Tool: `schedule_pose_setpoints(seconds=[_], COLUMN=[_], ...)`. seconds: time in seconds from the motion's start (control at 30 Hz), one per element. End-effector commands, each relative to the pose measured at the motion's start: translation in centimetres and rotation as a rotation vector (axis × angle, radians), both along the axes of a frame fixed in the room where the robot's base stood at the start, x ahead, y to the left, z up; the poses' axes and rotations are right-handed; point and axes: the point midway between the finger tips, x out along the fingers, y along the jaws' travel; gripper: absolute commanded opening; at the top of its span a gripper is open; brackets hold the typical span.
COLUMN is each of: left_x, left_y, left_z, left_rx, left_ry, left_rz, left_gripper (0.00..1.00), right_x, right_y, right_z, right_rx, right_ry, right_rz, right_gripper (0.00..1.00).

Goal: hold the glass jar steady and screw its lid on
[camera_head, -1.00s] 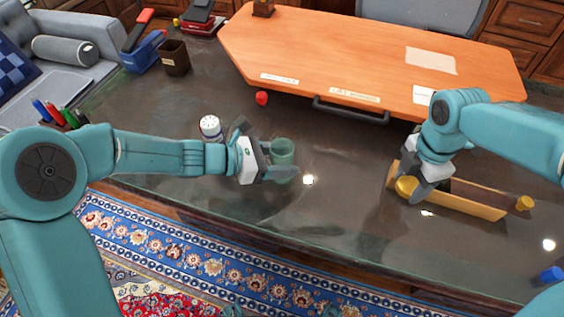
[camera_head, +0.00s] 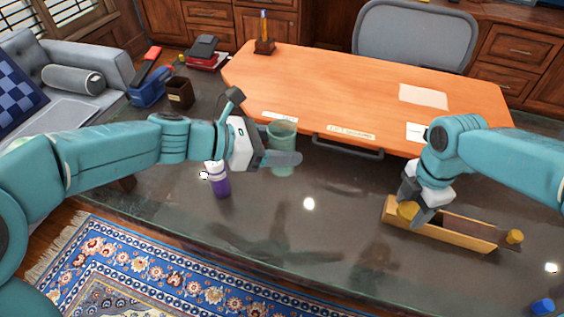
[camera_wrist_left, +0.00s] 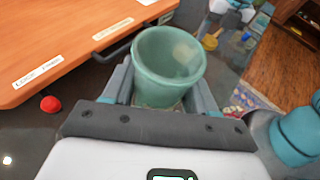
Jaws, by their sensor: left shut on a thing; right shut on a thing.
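The glass jar (camera_head: 283,136) is a green, translucent, open-topped cup, upright and raised above the dark desk. My left gripper (camera_head: 280,158) is shut around its side, and the left wrist view shows the jar (camera_wrist_left: 168,66) between both fingers with its mouth uncovered. My right gripper (camera_head: 412,212) is shut on a round yellow lid (camera_head: 406,210) at the left end of a wooden tray (camera_head: 455,236). I cannot tell whether the lid is clear of the tray. The lid also shows in the left wrist view (camera_wrist_left: 210,42).
A purple bottle with a white top (camera_head: 221,185) stands below my left gripper. A yellow cap (camera_head: 515,237) is at the tray's right end, and a blue cap (camera_head: 542,306) lies lower right. An orange board (camera_head: 360,95) with a dark handle lies behind. The desk's middle is clear.

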Motion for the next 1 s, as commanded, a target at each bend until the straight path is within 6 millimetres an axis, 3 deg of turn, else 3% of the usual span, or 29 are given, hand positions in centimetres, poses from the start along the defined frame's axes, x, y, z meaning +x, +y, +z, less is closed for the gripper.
schedule_pose_setpoints(seconds=[0.03, 0.2, 0.6, 0.63, 0.8, 1.0], left_x=[0.0, 0.0, 0.0, 0.0, 0.0, 0.0], left_y=[0.0, 0.0, 0.0, 0.0, 0.0, 0.0], left_z=[1.2, 2.8, 3.2, 3.2, 3.2, 3.2], left_rx=[-0.001, -0.001, -0.001, -0.001, -0.001, -0.001], left_ry=[-0.003, -0.001, 0.000, 0.000, 0.000, 0.000], left_rz=[-0.001, -0.001, -0.001, -0.001, -0.001, -0.001], left_gripper=[0.22, 0.22, 0.22, 0.54, 0.02, 0.02], right_x=[0.0, 0.0, 0.0, 0.0, 0.0, 0.0], right_y=[0.0, 0.0, 0.0, 0.0, 0.0, 0.0], right_z=[0.5, 0.8, 0.9, 0.9, 0.9, 0.9], right_rx=[0.000, 0.000, 0.000, 0.000, 0.000, 0.000], right_ry=[0.000, 0.000, 0.000, 0.000, 0.000, 0.000], right_rz=[0.000, 0.000, 0.000, 0.000, 0.000, 0.000], right_gripper=[0.26, 0.26, 0.26, 0.26, 0.26, 0.26])
